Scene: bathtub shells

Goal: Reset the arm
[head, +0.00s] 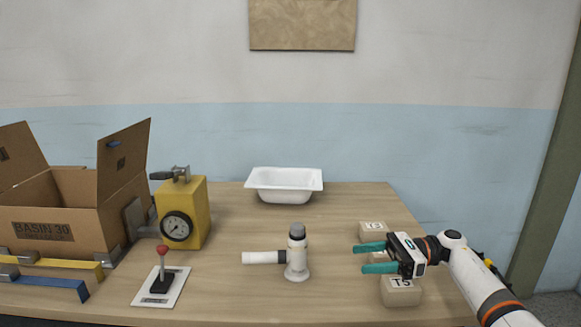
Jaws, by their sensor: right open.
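My right gripper (372,257) comes in from the right, its two green fingers apart with nothing between them. It is over the right part of the table, above and beside small tan blocks. One block marked T5 (402,292) is just below and in front of it; another labelled block (373,230) is behind the fingers. A white bathtub shell (284,184) sits upright at the back middle of the table. My left gripper is not in view.
A white pipe fitting (297,255) stands mid-table. A red-knobbed lever (162,270), a yellow gauge unit (184,213) and an open cardboard box (75,233) marked BASIN 30 occupy the left. Blue and yellow bars (52,288) lie front left. Bare wooden tabletop (235,225) lies between.

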